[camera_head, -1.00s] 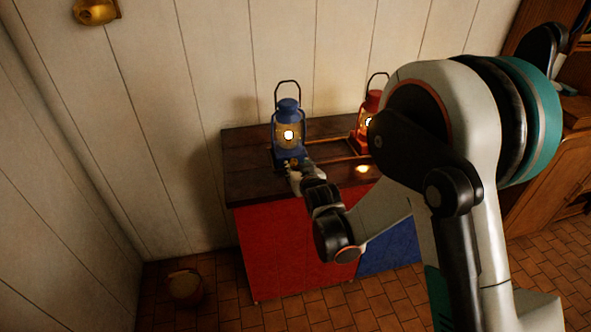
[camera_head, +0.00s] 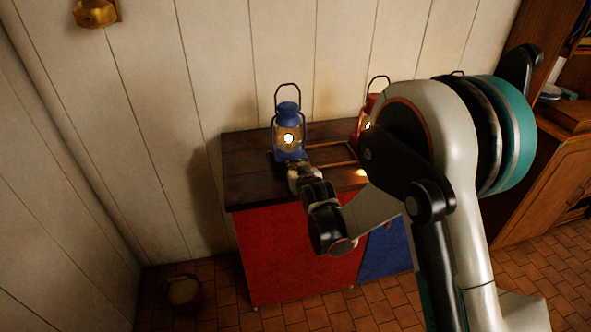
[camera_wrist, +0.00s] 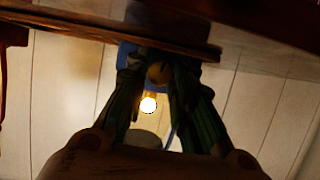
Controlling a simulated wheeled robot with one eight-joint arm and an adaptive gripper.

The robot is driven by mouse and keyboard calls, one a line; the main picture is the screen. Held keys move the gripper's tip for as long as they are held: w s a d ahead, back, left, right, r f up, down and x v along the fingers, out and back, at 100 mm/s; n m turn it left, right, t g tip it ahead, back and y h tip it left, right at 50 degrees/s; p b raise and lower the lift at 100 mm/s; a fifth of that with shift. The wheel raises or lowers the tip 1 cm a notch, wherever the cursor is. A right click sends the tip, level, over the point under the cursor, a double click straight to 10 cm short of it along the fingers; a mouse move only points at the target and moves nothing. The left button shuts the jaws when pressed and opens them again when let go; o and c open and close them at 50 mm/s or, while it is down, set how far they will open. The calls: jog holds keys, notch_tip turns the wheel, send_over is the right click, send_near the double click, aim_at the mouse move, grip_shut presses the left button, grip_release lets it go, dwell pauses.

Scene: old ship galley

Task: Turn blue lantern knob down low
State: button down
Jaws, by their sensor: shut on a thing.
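The blue lantern (camera_head: 288,118) stands upright and lit on the dark wooden top of a cabinet. Its front base faces my gripper (camera_head: 297,172), which reaches in low from the front right. In the wrist view the picture is upside down, and the lantern's blue base (camera_wrist: 127,53) shows behind my fingers. A round brownish knob (camera_wrist: 160,73) sits between the two fingertips, and my gripper is shut on it. The lantern's bright flame (camera_wrist: 148,104) shows beyond the fingers. In the head view my gripper hides the knob.
A red lantern (camera_head: 366,112) stands to the right, mostly hidden by my arm. A low wooden frame (camera_head: 332,152) lies between the lanterns. The cabinet has a red panel (camera_head: 290,250) and a blue panel (camera_head: 388,250). A bucket (camera_head: 184,292) stands on the floor at left.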

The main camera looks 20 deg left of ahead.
jog(key=shift+s+a+n+t+h, duration=0.15)
jog(key=shift+n+t+h, duration=0.65)
jog(key=shift+n, duration=0.8)
jog(key=c, duration=1.4)
grip_release()
jog(key=shift+o, duration=0.2)
jog(key=v, duration=1.2)
